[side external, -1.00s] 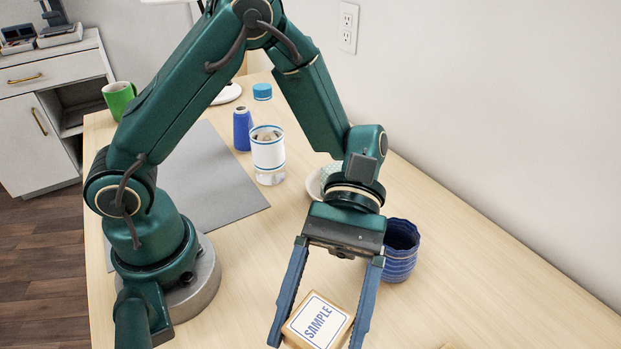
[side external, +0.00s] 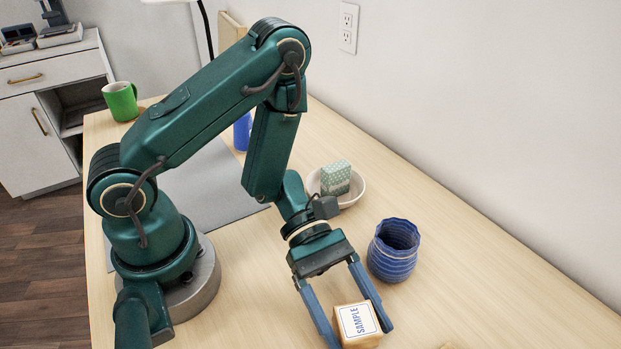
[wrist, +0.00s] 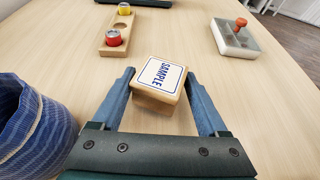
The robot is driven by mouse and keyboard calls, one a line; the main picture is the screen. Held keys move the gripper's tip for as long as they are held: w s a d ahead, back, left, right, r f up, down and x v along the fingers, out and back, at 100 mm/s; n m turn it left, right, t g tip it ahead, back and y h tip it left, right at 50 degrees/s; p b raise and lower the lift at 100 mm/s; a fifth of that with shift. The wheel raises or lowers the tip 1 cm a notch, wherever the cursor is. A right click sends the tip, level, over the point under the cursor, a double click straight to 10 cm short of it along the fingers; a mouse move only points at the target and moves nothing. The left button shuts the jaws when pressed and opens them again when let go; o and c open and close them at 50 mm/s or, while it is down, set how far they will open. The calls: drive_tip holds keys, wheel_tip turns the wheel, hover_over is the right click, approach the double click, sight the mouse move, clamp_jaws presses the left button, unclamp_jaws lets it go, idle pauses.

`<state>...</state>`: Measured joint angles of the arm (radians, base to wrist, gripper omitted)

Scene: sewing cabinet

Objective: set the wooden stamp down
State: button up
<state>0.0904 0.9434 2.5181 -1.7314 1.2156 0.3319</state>
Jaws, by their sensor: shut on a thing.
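The wooden stamp (side external: 358,325) is a light wood block with a white label reading SAMPLE on its top face. It is between the two blue fingers of my gripper (side external: 348,316), which are shut on it. In the wrist view the stamp (wrist: 160,82) shows at the fingertips of my gripper (wrist: 160,92), label facing up and slightly turned. In the side view its lower part is near the bottom edge of the picture. I cannot tell whether its underside touches the table.
A blue ribbed pot (side external: 393,250) stands close behind my gripper, and at left in the wrist view (wrist: 30,125). Bare table surrounds the stamp.

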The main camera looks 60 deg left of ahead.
drive_tip(key=shift+f, duration=0.35)
drive_tip(key=shift+f, duration=0.1)
drive_tip(key=o, duration=1.4)
